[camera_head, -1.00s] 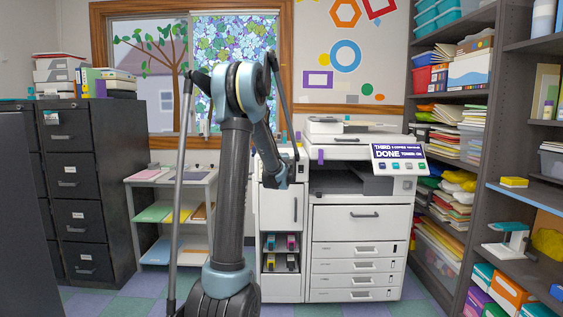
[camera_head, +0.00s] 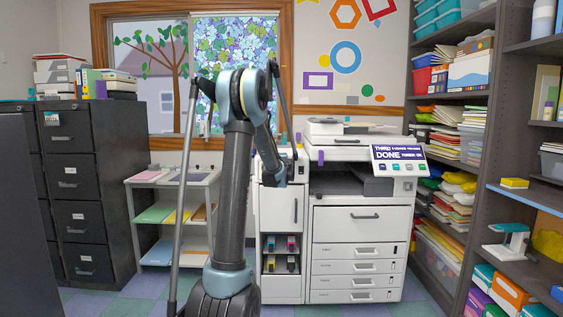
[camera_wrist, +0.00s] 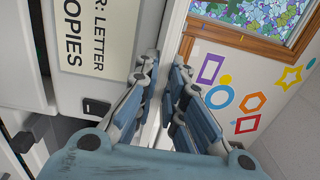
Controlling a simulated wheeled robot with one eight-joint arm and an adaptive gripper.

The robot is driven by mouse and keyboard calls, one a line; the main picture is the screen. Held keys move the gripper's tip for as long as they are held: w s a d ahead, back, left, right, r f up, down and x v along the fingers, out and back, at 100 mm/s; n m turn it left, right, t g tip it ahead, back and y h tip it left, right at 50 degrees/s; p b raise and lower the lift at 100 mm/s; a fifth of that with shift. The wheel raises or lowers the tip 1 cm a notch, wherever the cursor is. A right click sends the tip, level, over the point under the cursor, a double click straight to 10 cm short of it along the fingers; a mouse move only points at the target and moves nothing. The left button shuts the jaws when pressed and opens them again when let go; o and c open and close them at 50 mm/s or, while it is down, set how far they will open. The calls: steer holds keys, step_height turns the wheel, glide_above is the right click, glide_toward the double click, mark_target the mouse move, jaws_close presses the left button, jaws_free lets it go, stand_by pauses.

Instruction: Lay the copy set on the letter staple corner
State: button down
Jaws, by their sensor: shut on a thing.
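My gripper (camera_wrist: 168,95) shows in the wrist view with its two blue-grey fingers close together around a thin pale edge. I take this edge for the copy set, seen edge-on; its faces are hidden by the fingers. In the head view the end of my arm is in front of the copier's left side, and the fingertips are too small to make out. A white label (camera_wrist: 92,35) reading "R: LETTER" and "COPIES" is on the pale panel left of the fingers. I cannot make out which surface is the letter staple corner.
The copier (camera_head: 360,250) stands beyond my arm, its display (camera_head: 398,158) reading "DONE". A low shelf unit (camera_head: 215,185) with small items and coloured paper is left of it. Dark filing cabinets (camera_head: 72,215) stand at left, loaded shelving (camera_head: 500,200) at right. Tiled floor shows between.

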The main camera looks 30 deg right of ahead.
steer(key=shift+w+a, duration=0.5)
steer(key=shift+a, duration=0.35)
steer(key=shift+w+d, duration=0.1)
steer(key=shift+w, duration=0.05)
steer(key=shift+x, duration=1.3)
steer(key=c, duration=1.7)
jaws_free()
steer(key=shift+w, duration=0.1)
steer(key=shift+o, duration=0.5)
